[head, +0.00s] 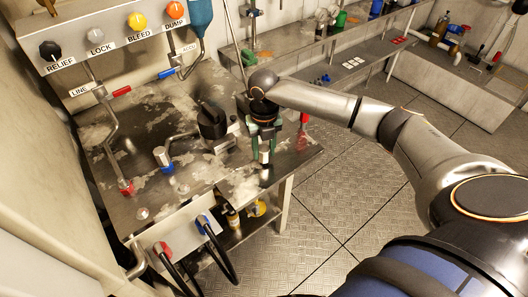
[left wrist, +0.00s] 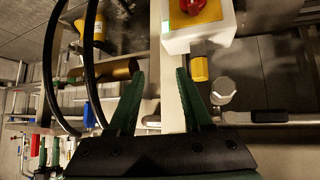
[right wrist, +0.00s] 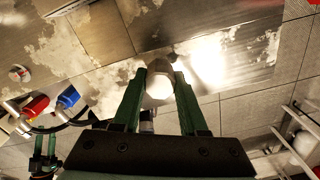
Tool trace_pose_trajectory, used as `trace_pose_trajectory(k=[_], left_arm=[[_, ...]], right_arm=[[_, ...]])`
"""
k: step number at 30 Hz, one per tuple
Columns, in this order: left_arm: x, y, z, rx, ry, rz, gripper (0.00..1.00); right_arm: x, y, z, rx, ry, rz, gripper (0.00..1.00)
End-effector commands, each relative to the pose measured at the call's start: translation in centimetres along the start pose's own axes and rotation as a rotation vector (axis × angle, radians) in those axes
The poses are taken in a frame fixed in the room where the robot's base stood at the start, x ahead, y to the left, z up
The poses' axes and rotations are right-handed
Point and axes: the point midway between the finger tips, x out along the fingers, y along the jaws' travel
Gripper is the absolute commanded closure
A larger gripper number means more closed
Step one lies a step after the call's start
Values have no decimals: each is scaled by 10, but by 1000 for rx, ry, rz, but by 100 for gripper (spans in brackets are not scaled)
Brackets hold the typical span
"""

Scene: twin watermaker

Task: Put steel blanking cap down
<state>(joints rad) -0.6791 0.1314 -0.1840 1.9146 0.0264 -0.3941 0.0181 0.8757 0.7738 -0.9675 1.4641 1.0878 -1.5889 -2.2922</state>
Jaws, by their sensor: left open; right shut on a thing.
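The steel blanking cap (head: 264,156) is a small bright cylinder near the front right part of the steel bench (head: 240,187). My right gripper (head: 264,143) points down and is shut on it. In the right wrist view the cap (right wrist: 159,86) sits between the green fingertips (right wrist: 160,75), with the worn bench top beyond it. I cannot tell whether the cap touches the bench top. My left gripper (left wrist: 160,92) is open, with nothing held between its fingers; a pale upright post (left wrist: 172,100) shows beyond the gap. It does not show clearly in the head view.
A black-topped fitting (head: 211,122) stands left of my right gripper. A blue-capped pipe (head: 163,157) and a red-collared pipe (head: 126,187) stand farther left. Hoses with red (head: 162,248) and blue (head: 203,224) ends hang at the front. Bare bench lies around the cap.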

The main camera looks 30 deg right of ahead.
Motion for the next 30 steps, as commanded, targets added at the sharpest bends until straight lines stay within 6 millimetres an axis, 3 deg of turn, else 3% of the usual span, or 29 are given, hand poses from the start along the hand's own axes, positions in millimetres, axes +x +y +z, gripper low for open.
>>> trace_pose_trajectory(k=[3, 14, 15, 22, 30], left_arm=[[0, 0, 0, 0, 0, 0, 50], [0, 0, 0, 0, 0, 0, 50], [0, 0, 0, 0, 0, 0, 50], [0, 0, 0, 0, 0, 0, 50], [0, 0, 0, 0, 0, 0, 50]], right_arm=[[12, 0, 0, 0, 0, 1, 100], [16, 0, 0, 0, -1, 0, 100], [16, 0, 0, 0, -1, 0, 55], [16, 0, 0, 0, 0, 0, 29], [15, 0, 0, 1, -1, 0, 28]])
